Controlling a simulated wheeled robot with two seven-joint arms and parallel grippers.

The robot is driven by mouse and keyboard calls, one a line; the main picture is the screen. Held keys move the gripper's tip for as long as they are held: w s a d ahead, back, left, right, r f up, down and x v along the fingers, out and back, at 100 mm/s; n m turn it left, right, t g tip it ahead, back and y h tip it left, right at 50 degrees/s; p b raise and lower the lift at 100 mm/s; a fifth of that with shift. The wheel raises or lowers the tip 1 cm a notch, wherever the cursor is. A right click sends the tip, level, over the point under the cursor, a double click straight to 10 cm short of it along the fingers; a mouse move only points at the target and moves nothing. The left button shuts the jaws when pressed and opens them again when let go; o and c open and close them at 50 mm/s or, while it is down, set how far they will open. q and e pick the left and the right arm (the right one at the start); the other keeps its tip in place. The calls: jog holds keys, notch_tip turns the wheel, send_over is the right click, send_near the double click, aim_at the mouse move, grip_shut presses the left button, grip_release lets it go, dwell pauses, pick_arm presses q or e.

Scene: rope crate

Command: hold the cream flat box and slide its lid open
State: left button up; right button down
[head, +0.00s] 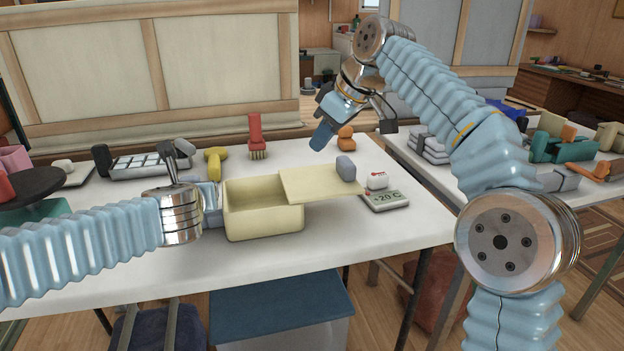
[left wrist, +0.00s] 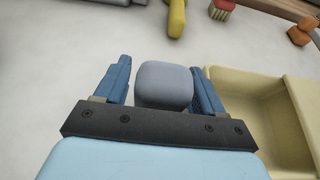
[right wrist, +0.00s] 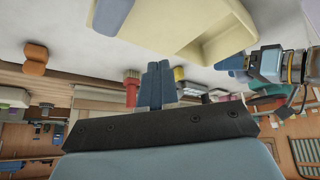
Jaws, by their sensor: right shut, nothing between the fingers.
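The cream flat box (head: 264,222) sits on the white table, its left part uncovered. Its cream lid (head: 312,184) is shifted right and overhangs the box's right end. A grey knob (head: 346,169) stands at the lid's right end; it also shows in the right wrist view (right wrist: 113,14). My left gripper (head: 211,196) is at the box's left end, its fingers closely flanking a grey block (left wrist: 165,84) beside the box wall. My right gripper (head: 322,136) is shut and empty, raised behind the lid and apart from the knob; its fingers meet in the right wrist view (right wrist: 157,84).
Behind the box are a yellow tool (head: 215,160), a red brush (head: 256,138) and an orange figure (head: 345,138). A display (head: 387,200) and a small red-and-white item (head: 377,180) stand right of the lid. The table in front of the box is clear.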

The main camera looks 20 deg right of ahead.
pick_arm(q)
jog(key=shift+o, duration=0.4)
jog(key=shift+s+r, duration=0.1)
jog(key=shift+r, duration=0.2)
jog(key=shift+s+r, duration=0.2)
jog(key=shift+s, duration=0.1)
jog(key=v, duration=1.1)
jog(key=shift+s+f, duration=0.15)
jog(key=shift+s, duration=0.05)
